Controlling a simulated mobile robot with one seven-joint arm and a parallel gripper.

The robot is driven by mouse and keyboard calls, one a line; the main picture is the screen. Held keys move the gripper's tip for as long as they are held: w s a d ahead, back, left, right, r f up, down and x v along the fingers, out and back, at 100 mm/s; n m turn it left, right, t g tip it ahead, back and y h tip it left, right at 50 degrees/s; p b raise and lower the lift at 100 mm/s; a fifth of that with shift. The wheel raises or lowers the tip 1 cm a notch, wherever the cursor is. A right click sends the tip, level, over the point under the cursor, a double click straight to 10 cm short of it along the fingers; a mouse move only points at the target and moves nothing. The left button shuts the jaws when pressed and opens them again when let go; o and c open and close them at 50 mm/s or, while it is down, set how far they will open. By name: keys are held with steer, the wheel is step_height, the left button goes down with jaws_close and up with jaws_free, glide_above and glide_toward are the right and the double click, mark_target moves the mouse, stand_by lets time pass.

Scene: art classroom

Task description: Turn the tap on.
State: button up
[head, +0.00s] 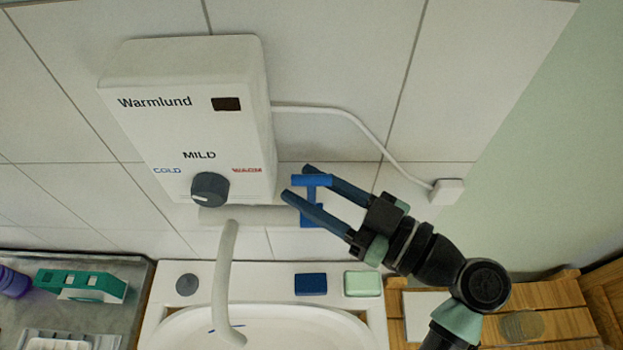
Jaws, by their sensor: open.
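The tap is a pale pipe with a curved spout (227,270) hanging over the white sink (270,325). Its blue T-shaped handle (313,181) is at the right end of the pale horizontal pipe (250,215), under the white water heater (185,80). My gripper (298,183) comes from the right and is open, with one blue finger above and one below the handle's upper part. The handle appears between the fingers; I cannot tell whether they touch it. No water shows at the spout.
A dark blue block (311,284) and a pale green soap-like block (363,283) sit on the sink's back ledge. A green and white box (80,285) is on the left counter. A white cable runs to a wall socket (447,191).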

steer(key=shift+c, duration=0.3)
jaws_close()
stand_by(1.2)
